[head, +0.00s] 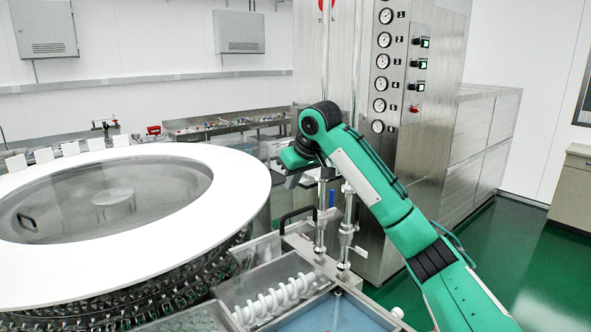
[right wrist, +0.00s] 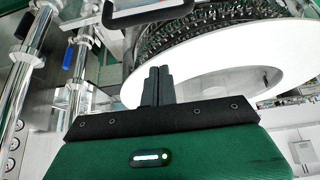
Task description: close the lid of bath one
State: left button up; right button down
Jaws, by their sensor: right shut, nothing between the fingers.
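My right gripper (head: 292,180) hangs in front of the steel cabinet, above and behind the black handle (head: 298,217). In the right wrist view its two dark fingers (right wrist: 158,72) are together, with nothing between them. The black handle (right wrist: 150,14) shows at the top of that view, apart from the fingers. The handle seems to belong to a steel lid panel (head: 258,250), which looks raised behind an open bath with a white coil (head: 275,300). A bath with blue liquid (head: 335,314) is beside it. Which bath is number one is not readable. My left gripper is not in view.
The round washer with a broad white rim (head: 235,180) fills the left side. Vertical steel pipes (head: 347,225) stand close beside my right forearm. The steel cabinet with gauges (head: 385,70) stands behind. Green floor (head: 530,260) is clear at right.

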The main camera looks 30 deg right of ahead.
aim_at(296, 226)
notch_tip(296, 226, down, 5)
jog(key=p, duration=0.4)
jog(key=shift+w+d+f, duration=0.15)
jog(key=shift+f, duration=0.05)
jog(key=shift+s, duration=0.6)
jog(key=shift+f, duration=0.2)
jog(key=shift+w, duration=0.1)
